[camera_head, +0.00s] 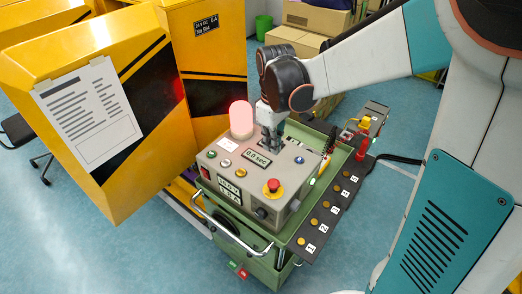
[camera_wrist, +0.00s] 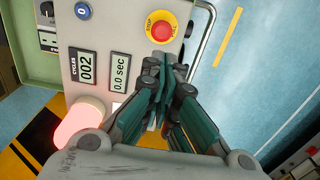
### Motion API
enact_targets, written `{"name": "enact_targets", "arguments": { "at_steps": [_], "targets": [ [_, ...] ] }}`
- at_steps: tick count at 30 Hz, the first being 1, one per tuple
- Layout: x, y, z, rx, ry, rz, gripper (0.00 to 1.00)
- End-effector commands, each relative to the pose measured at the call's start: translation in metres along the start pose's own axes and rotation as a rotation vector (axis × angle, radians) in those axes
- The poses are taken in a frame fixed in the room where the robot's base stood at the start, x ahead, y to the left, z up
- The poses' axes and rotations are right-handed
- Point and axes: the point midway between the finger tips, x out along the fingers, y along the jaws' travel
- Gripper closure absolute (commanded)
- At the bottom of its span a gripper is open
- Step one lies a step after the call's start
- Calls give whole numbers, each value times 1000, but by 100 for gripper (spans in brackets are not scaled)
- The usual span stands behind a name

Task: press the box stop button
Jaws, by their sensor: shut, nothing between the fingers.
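The box stop button (camera_head: 273,186) is a red mushroom knob on a yellow round base, on the top of the grey control box (camera_head: 228,160). In the wrist view the same stop button (camera_wrist: 162,32) shows at the top, with lettering on its yellow ring. My gripper (camera_head: 272,147) is shut and empty, pointing down over the back part of the box top, behind the button. In the wrist view the dark green fingertips (camera_wrist: 163,66) appear just below the button. I see no contact with it; the height gap cannot be told.
A lit red dome lamp (camera_head: 241,118) stands beside my gripper. A display (camera_head: 257,158) reads 0.0 sec; a counter (camera_wrist: 87,67) reads 002. The box sits on a green cart (camera_head: 262,258) with a dark strip of numbered buttons (camera_head: 325,206). Yellow gate panels (camera_head: 85,105) stand left.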

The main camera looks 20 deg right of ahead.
Motion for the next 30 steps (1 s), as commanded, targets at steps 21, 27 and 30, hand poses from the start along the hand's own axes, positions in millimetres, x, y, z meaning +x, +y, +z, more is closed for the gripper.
{"name": "enact_targets", "arguments": {
  "at_steps": [21,27,30],
  "targets": [
    [45,0,0,-2,-2,-1,100],
    [85,0,0,-1,-1,-1,100],
    [104,0,0,-1,-1,-1,100]
  ]
}}
